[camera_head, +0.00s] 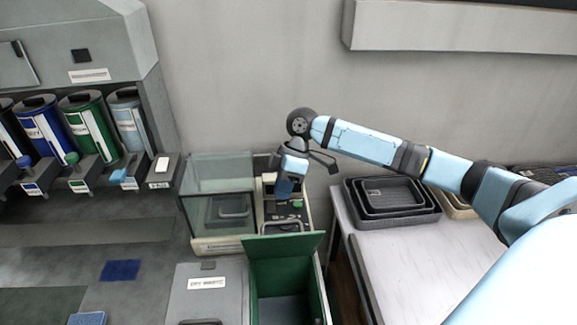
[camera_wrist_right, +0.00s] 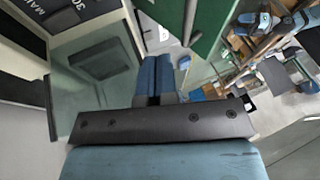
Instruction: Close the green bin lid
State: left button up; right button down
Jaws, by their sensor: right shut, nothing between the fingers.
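The green bin (camera_head: 318,290) stands at the bottom centre of the head view, with its dark inside showing. Its green lid (camera_head: 283,250) is open and stands up at the bin's back edge, with a handle along its top. My right gripper (camera_head: 284,190) points down behind and above the lid, apart from it, beside a glass-walled box. In the right wrist view its blue fingers (camera_wrist_right: 165,75) are together and empty. A green panel (camera_wrist_right: 210,22), which looks like the lid, is just right of the fingers there. My left gripper is not in view.
A glass-walled box (camera_head: 188,215) stands left of my right gripper, with a small machine (camera_head: 297,212) beside it. A grey closed bin (camera_head: 190,297) adjoins the green bin. Stacked dark trays (camera_head: 405,219) lie on the white table (camera_head: 430,270) at right.

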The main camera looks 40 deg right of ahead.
aim_at(282, 238)
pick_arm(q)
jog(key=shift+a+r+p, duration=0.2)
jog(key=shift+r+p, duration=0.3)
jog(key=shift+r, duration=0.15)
pick_arm(e)
jog(key=s+a+f, duration=0.2)
jog(key=s, duration=0.1)
jog(key=shift+f, duration=0.35)
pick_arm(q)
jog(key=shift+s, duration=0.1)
